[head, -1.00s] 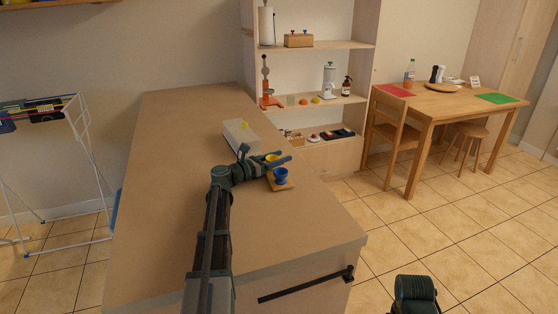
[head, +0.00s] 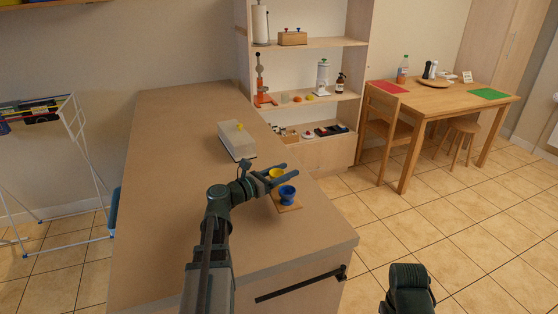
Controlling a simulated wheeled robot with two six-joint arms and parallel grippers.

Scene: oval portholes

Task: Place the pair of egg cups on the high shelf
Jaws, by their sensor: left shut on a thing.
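The pair of egg cups is a blue cup (head: 288,196) and a yellow cup (head: 276,174) on a small wooden board (head: 291,208), near the counter's right side in the head view. My left gripper (head: 281,173) is shut on the pair at the yellow cup, with its fingers partly covering that cup. I cannot tell whether the board touches the counter. The high shelf (head: 335,43) is at the top of the pale shelf unit, beyond the counter. My right arm shows only as a dark part at bottom right; its gripper is out of view.
A pale box with a yellow knob (head: 237,141) stands on the counter (head: 170,165), beyond my left gripper. The high shelf bears a paper roll (head: 261,24) and a wooden box (head: 292,38), with free room to their right. A chair (head: 384,122) stands right of the shelf unit.

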